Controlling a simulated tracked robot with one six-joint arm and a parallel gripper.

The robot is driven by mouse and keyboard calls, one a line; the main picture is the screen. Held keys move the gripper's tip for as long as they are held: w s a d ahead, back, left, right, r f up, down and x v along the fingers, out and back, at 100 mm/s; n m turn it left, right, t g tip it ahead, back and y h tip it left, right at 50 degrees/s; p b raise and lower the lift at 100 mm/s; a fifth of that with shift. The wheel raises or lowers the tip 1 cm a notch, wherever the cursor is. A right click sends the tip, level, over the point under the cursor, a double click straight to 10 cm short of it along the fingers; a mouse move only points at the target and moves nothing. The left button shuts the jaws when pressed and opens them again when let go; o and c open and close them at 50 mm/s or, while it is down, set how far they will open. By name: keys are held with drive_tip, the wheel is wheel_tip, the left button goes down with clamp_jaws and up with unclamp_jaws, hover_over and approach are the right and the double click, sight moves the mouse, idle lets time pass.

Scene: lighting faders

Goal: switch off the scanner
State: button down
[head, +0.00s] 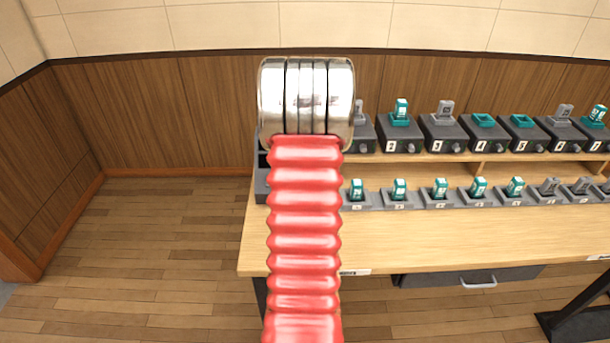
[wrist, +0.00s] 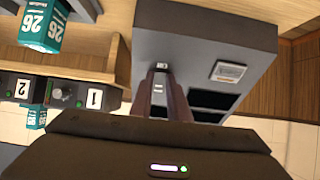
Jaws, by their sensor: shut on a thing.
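In the wrist view my gripper (wrist: 161,75) has its two dark fingers close together against the face of a grey box (wrist: 195,45). They are shut on a small part at that face, which looks like a switch with pale marks; the fingers hide most of it. The box carries a small light plate and several dark recessed panels. It may be the scanner, but I cannot read a name on it. In the head view my red arm and silver joint hide my gripper. A grey edge of a box (head: 262,186) shows left of the arm, at the bench's left end.
A wooden bench (head: 420,235) with a shelf holds dark numbered units (head: 444,133) with knobs and a lower row of small cradles (head: 438,198), several with teal packs. A teal pack (wrist: 43,25) is near the gripper. Open floor (head: 150,240) lies left.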

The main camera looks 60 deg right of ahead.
drive_tip(key=shift+s+d, duration=0.1)
drive_tip(key=shift+s, duration=0.15)
drive_tip(key=c, duration=2)
unclamp_jaws()
drive_tip(key=o, duration=0.3)
drive_tip(key=shift+w, duration=0.1)
drive_tip(key=shift+v, duration=6.95)
drive_tip(key=shift+f, duration=0.1)
